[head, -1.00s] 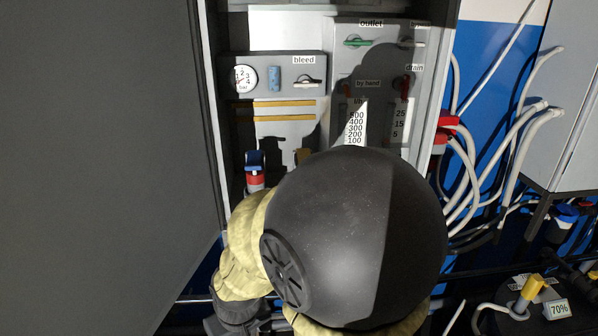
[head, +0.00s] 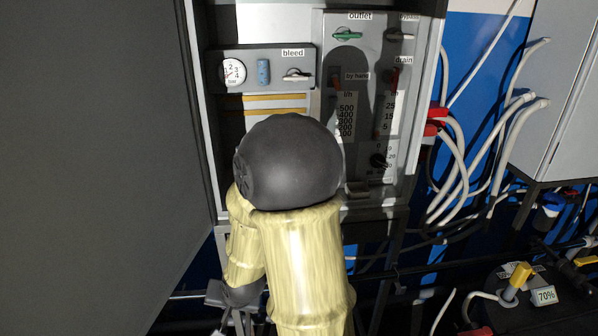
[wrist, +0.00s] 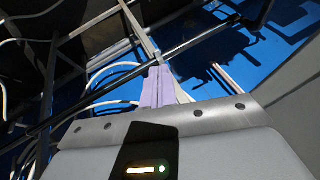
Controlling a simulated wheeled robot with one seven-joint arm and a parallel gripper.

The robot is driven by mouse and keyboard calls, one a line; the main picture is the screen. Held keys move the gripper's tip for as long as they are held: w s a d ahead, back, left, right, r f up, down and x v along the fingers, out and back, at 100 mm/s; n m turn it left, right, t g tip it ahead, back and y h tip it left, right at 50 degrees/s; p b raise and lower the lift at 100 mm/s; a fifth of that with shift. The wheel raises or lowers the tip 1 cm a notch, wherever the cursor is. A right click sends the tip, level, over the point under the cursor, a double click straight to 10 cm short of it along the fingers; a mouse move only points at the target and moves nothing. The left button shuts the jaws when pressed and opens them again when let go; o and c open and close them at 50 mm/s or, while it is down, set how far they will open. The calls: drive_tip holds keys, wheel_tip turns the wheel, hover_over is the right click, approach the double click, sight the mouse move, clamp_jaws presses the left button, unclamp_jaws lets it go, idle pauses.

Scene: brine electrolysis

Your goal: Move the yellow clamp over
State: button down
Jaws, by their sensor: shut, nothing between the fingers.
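A yellow piece (head: 517,278) with a white cable stands on a dark unit (head: 497,318) at the lower right of the head view. It may be the yellow clamp, but it is too small to be sure. My gripper (wrist: 158,86) shows in the wrist view as pale fingers close together with nothing between them. It points over a blue floor with dark bars and white cables. In the head view my arm hides the gripper, so its distance from the yellow piece cannot be told. No yellow clamp shows in the wrist view.
A grey control panel (head: 368,70) with valves and scales stands behind my arm. Red connectors (head: 433,120) and white cables (head: 455,165) hang at its right. A large dark panel (head: 90,160) fills the left. A second yellow piece (head: 586,261) lies at the right edge.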

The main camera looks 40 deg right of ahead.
drive_tip(key=w+d+r+m+t+h, duration=0.15)
drive_tip(key=w+d+m+t, duration=0.3)
drive_tip(key=m, duration=0.45)
drive_tip(key=w+d+r+m+t, duration=0.2)
drive_tip(key=w+d+m+t, duration=0.3)
drive_tip(key=m, duration=0.4)
drive_tip(key=s+d+r+m+h, duration=0.2)
drive_tip(key=d+r+m+h, duration=0.1)
drive_tip(key=d+m, duration=0.2)
drive_tip(key=s+d+r+m+t+h+p, duration=0.1)
drive_tip(key=s+d+r+m+h, duration=0.1)
drive_tip(key=d+m, duration=0.3)
drive_tip(key=s+d+r+m+t+h, duration=0.1)
drive_tip(key=s+d+r+m+h, duration=0.1)
drive_tip(key=d+r+m+h, duration=0.2)
drive_tip(key=d+m+h, duration=0.1)
drive_tip(key=m, duration=0.1)
drive_tip(key=shift+s+d+m, duration=0.25)
drive_tip(key=shift+s+m, duration=0.05)
drive_tip(key=shift+s, duration=0.1)
drive_tip(key=shift+w, duration=0.1)
drive_tip(key=w+d+r+p, duration=0.5)
drive_tip(key=w+r+p, duration=0.1)
drive_tip(key=w+p, duration=0.1)
drive_tip(key=shift+w+r+p, duration=0.2)
drive_tip(key=shift+w+p, duration=0.15)
drive_tip(key=shift+w, duration=0.3)
